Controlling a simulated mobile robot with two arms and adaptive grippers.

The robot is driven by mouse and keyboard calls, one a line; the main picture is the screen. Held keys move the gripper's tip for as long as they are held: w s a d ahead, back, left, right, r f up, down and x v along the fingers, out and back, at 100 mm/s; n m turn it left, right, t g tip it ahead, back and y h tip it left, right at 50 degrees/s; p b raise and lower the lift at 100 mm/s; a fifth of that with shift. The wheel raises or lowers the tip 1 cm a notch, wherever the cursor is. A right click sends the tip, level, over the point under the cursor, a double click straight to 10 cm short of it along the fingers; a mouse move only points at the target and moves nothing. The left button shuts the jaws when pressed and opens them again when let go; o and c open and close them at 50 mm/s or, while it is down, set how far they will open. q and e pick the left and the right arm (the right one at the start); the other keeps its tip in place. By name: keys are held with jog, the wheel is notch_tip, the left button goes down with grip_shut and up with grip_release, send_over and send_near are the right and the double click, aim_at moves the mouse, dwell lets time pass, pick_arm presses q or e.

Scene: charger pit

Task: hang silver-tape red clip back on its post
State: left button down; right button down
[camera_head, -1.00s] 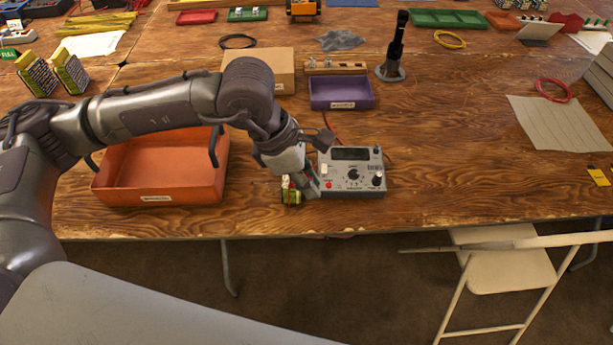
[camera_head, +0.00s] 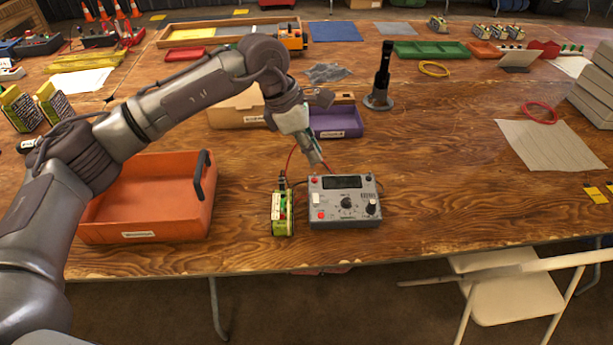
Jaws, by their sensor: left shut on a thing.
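My left gripper (camera_head: 314,157) is shut above and behind the grey charger (camera_head: 344,215), raised off the table. What it holds is mostly hidden by the fingers; a thin red lead (camera_head: 291,160) runs beside it, which fits the red clip. The silver tape cannot be made out. The charger has a dark display, knobs and a red terminal at its upper left. A green-and-yellow battery pack (camera_head: 283,213) stands just left of the charger, with small dark parts at its top. A hanging post for the clip cannot be told apart. My right gripper is not in view.
An orange bin (camera_head: 150,236) stands left of the battery pack. A black upright tool on a round base (camera_head: 379,100) stands further back. Table right of the charger is clear.

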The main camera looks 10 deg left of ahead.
pick_arm(q)
jog(key=w+f+b, duration=0.1)
jog(key=w+f, duration=0.1)
jog(key=w, duration=0.4)
jog(key=shift+a+f+b, duration=0.15)
jog(key=shift+f+b, duration=0.1)
jog(key=shift+b, duration=0.05)
